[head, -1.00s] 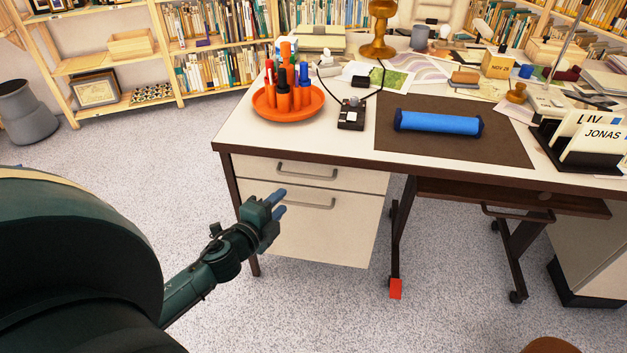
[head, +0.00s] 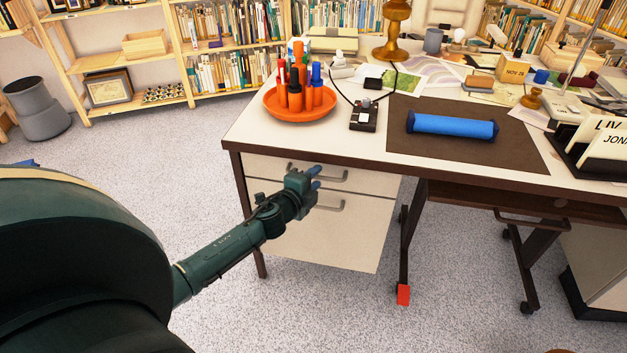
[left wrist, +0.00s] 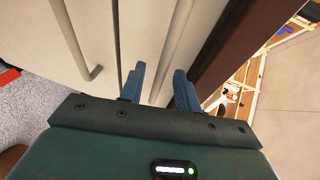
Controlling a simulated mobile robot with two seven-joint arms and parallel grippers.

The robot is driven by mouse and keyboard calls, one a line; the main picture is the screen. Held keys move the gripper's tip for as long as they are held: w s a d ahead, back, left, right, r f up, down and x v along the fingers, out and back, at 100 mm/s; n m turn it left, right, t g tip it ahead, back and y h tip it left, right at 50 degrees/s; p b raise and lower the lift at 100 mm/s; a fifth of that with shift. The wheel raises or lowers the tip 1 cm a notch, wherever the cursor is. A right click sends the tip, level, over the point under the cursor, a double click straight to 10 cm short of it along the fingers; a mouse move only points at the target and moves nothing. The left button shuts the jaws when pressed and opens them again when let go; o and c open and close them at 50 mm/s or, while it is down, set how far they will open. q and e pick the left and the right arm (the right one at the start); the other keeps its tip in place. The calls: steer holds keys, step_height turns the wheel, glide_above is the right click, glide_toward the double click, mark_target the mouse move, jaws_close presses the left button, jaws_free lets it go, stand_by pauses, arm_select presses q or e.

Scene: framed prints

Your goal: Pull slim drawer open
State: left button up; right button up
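The slim drawer (head: 376,184) is the shallow cream upper front under the desk top, and it looks shut. Its grey bar handle (head: 332,181) is partly hidden by my left gripper (head: 316,178). In the left wrist view this handle (left wrist: 180,45) runs between the two blue fingers of my left gripper (left wrist: 159,72). The fingers are apart on either side of it; I cannot tell if they touch it or how far they reach around it. The deeper lower drawer (head: 340,238), with its own handle (left wrist: 77,45), is below. My right gripper is not in view.
The desk top (head: 255,137) overhangs the drawers and carries an orange tray (head: 276,103), a black device (head: 364,115) and a blue roll (head: 452,125). A desk leg (head: 408,245) stands right of the drawers. The carpet in front is clear.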

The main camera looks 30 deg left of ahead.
arm_select(q)
steer(key=shift+c, duration=0.3)
jaws_close()
steer(key=shift+s+d, duration=0.1)
